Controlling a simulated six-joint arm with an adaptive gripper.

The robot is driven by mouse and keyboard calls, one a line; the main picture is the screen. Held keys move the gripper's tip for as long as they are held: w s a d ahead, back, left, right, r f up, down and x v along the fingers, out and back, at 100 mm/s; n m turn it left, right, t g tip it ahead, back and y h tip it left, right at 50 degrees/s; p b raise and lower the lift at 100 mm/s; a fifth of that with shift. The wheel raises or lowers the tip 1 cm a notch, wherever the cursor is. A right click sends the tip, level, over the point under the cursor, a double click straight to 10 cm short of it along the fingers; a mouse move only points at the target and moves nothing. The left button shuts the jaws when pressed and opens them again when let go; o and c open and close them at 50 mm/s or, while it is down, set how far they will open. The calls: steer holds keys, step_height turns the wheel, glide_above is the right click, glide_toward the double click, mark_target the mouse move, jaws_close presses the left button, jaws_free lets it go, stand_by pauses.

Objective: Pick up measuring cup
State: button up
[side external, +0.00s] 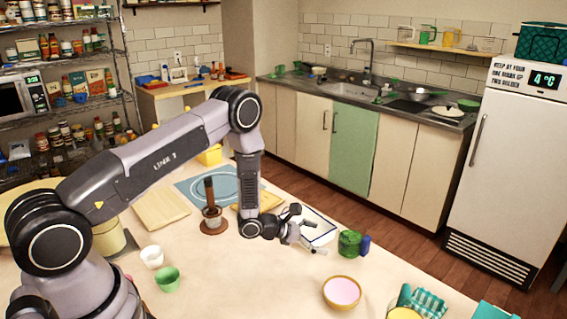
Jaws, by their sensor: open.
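My gripper (318,238) is open and hangs low over the table, pointing to the right. Nothing shows between its fingers. A dark green rounded vessel (350,243) stands just right of the fingertips, apart from them as seen here; I cannot tell whether it is the measuring cup. A small white cup (151,257) and a light green cup (167,280) stand at the front left of the table. Green (427,36) and yellow (448,38) jug-like cups stand on the far wall shelf. Which one is the measuring cup is not clear.
A small blue item (365,245) stands beside the dark green vessel. A white-lined tray (318,226) lies behind my gripper. The table between the cups and bowl is clear.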

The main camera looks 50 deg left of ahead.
mark_target(353, 245)
steer(key=x, duration=1)
steer(key=shift+d, duration=0.1)
steer(key=c, duration=1.2)
